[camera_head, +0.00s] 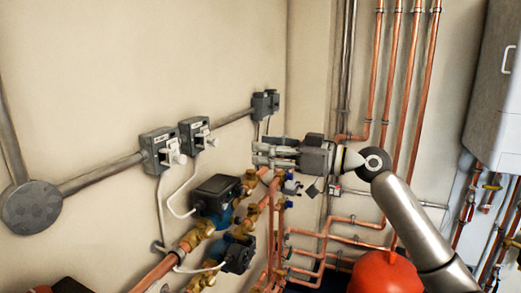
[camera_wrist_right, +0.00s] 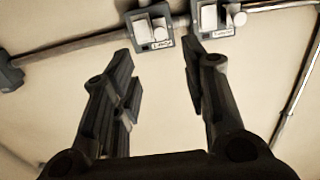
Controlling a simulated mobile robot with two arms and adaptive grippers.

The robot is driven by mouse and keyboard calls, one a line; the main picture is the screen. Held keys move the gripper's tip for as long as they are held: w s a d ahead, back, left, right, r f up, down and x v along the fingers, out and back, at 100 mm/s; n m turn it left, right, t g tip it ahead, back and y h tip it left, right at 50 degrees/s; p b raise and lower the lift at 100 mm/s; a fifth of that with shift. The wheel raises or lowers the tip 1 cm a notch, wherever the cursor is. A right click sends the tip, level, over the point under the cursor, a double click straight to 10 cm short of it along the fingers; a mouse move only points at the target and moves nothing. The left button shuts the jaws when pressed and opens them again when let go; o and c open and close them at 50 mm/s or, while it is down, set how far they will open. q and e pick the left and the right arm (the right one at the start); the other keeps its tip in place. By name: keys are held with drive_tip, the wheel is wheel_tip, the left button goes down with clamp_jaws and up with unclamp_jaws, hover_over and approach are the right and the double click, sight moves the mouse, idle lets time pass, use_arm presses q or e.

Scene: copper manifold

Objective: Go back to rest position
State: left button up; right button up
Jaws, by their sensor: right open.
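My right gripper (camera_head: 268,154) shows in the head view in front of the copper manifold, pointing left toward the wall. In the right wrist view the same gripper (camera_wrist_right: 160,85) has its two dark fingers apart with nothing between them. Beyond the fingertips are two grey switch boxes (camera_wrist_right: 150,28) on the wall. In the head view these are the left switch box (camera_head: 162,150) and the right switch box (camera_head: 197,134). The gripper appears apart from both. My left gripper is not in view.
Below the gripper are copper pipes with brass fittings (camera_head: 197,236) and black-topped pump units (camera_head: 216,194). Vertical copper pipes (camera_head: 390,70) run behind my right arm. A red round tank (camera_head: 384,274) stands below the arm. A white boiler (camera_head: 497,90) hangs at the right. The upper left wall is bare.

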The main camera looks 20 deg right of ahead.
idle(0.3)
